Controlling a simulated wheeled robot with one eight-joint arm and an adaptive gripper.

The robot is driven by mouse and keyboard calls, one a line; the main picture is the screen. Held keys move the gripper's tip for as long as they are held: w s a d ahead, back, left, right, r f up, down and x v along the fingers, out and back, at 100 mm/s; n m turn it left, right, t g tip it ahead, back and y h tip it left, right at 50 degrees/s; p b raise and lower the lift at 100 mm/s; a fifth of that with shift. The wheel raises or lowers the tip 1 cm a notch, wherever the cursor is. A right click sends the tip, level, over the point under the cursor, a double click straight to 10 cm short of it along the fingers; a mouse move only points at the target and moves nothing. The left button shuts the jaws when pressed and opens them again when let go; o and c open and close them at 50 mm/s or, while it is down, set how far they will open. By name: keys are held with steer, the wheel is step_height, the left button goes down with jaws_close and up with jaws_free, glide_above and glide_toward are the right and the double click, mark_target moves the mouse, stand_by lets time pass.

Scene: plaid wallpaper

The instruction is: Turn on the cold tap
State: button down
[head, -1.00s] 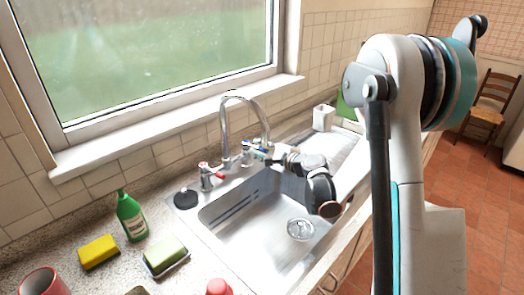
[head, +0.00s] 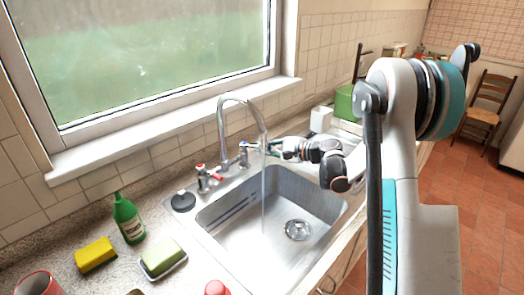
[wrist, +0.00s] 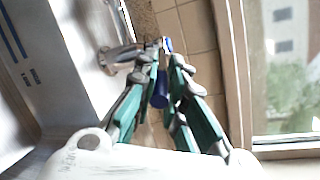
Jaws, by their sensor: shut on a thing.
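The chrome faucet (head: 222,128) stands behind the steel sink (head: 215,205), its spout arched over the basin. A thin stream of water (head: 263,195) falls from the spout into the basin. The cold tap with the blue mark sits right of the spout's base, and its blue handle (wrist: 160,90) shows between my fingers in the wrist view. My gripper (head: 272,148) is shut on this handle, which the fingers partly hide. The red-marked tap (head: 205,178) stands left of the spout.
A green bottle (head: 128,218), a yellow sponge (head: 95,254) and a soap dish with green soap (head: 162,256) lie on the counter left of the sink. A white cup-like holder (head: 321,119) stands behind the right end. The basin is empty apart from the water.

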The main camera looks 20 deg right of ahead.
steer(key=shift+w+d+n+g+y, duration=0.45)
steer(key=shift+w+n+g+y, duration=0.15)
steer(key=shift+n+g+y, duration=0.3)
steer(key=c, duration=1.6)
jaws_free()
steer(key=v, duration=1.2)
steer(key=shift+f, duration=0.1)
steer(key=shift+w, duration=0.1)
